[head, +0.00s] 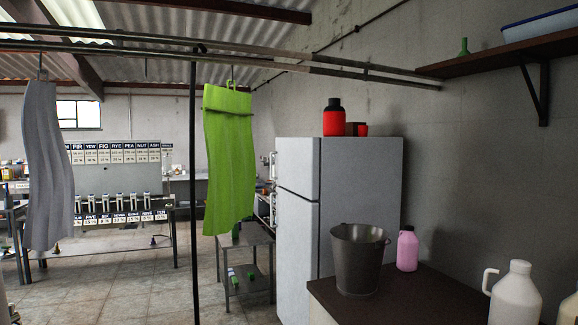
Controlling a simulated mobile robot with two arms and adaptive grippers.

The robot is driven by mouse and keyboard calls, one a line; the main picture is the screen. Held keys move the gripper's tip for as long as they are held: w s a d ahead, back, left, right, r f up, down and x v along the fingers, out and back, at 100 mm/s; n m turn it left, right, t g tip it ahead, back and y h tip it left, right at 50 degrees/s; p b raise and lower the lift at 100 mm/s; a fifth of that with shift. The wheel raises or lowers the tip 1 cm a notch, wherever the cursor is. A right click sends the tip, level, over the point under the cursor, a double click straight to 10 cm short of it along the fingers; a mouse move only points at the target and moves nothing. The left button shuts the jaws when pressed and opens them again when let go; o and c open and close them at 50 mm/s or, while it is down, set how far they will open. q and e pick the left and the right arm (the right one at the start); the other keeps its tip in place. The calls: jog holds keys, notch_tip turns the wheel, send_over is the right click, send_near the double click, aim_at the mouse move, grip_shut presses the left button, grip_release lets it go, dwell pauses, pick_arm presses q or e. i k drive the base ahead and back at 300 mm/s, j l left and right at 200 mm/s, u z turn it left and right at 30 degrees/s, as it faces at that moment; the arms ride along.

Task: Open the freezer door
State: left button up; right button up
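The freezer is a tall pale grey two-door unit (360,190) against the right wall, seen mostly from its side. Its upper door (296,165) and lower door (296,240) face left, with a seam between them. Both doors look shut. Handles (272,165) show at the upper door's left edge. The lower right part of the unit is hidden behind a bucket and a counter. Neither of my grippers is in view.
A dark bucket (357,262) and a pink bottle (407,249) stand on the brown counter (430,295) in front of the freezer. A green cloth (228,160) and grey cloth (45,165) hang from a rail. A low table (245,265) stands left of the freezer. Floor (125,290) is clear at lower left.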

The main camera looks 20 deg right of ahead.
aim_at(297, 158)
jog(key=i+u, duration=0.1)
jog(key=u, duration=0.85)
jog(key=i+l+u, duration=0.15)
jog(key=u, duration=0.8)
jog(key=i+l+u, duration=0.1)
jog(key=u, duration=0.35)
jog(key=l+u, duration=0.25)
jog(key=l, duration=0.6)
jog(key=k+l+u, duration=0.2)
jog(key=l, duration=0.65)
jog(key=i+l+u, duration=0.15)
jog(key=l+u, duration=0.25)
jog(key=l, duration=0.75)
jog(key=l+u, duration=0.4)
jog(key=l, duration=0.75)
jog(key=l+z, duration=0.25)
jog(key=l, duration=0.35)
jog(key=l+z, duration=0.25)
jog(key=l, duration=0.35)
jog(key=l+z, duration=0.25)
jog(key=l, duration=0.3)
jog(key=i+l+z, duration=0.15)
jog(key=l+z, duration=0.15)
jog(key=l, duration=0.25)
jog(key=l+z, duration=0.5)
jog(key=i+l+z, duration=0.15)
jog(key=l+z, duration=0.35)
jog(key=l, duration=0.2)
